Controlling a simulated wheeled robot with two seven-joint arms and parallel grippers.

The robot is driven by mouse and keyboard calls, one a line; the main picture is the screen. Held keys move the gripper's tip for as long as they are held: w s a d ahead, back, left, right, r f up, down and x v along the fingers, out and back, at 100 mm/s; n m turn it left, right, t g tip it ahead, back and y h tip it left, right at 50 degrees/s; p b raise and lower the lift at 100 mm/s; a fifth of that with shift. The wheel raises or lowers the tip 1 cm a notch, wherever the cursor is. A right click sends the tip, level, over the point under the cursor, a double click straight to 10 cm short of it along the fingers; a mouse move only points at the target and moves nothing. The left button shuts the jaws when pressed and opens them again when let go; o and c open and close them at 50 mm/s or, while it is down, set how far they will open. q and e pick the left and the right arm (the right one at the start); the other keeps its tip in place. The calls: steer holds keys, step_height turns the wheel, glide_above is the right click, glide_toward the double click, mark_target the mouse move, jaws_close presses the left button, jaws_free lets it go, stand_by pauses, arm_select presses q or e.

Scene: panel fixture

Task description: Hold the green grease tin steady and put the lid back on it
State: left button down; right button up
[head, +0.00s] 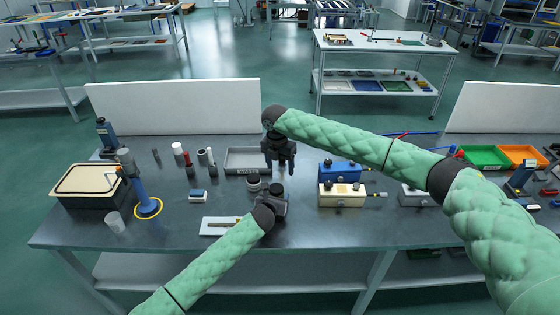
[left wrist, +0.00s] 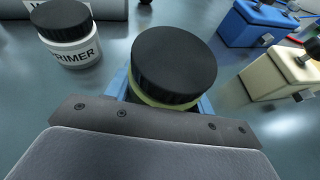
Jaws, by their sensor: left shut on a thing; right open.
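The green grease tin (left wrist: 165,102) is between my left gripper's blue fingers in the left wrist view, with a black lid (left wrist: 175,60) on top of it. Only a thin yellow-green band of the tin shows below the lid; whether the lid is fully tight I cannot tell. In the head view the black lid (head: 276,188) shows at my left gripper (head: 274,196), which is shut on the tin low over the table. My right gripper (head: 280,168) is open, pointing down, above and behind the tin, apart from the lid, with nothing seen between its fingers.
A white primer jar (left wrist: 70,50) with a black lid stands just left of the tin. Blue (head: 340,171) and cream (head: 341,196) boxes stand to the right. A grey tray (head: 240,160) lies behind, and a white board (head: 213,226) lies at the front left.

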mark_target(276, 188)
steer(key=shift+s+a+f+n, duration=0.3)
steer(key=shift+s+a, duration=0.1)
steer(key=shift+a, duration=0.05)
steer(key=shift+a+n+y, duration=0.3)
steer(key=shift+n+y, duration=0.1)
steer(key=shift+f, duration=0.1)
steer(key=shift+f, duration=3.9)
steer(key=shift+c, duration=0.3)
steer(key=c, duration=0.9)
steer(key=shift+m, duration=1.7)
steer(key=shift+c, duration=0.2)
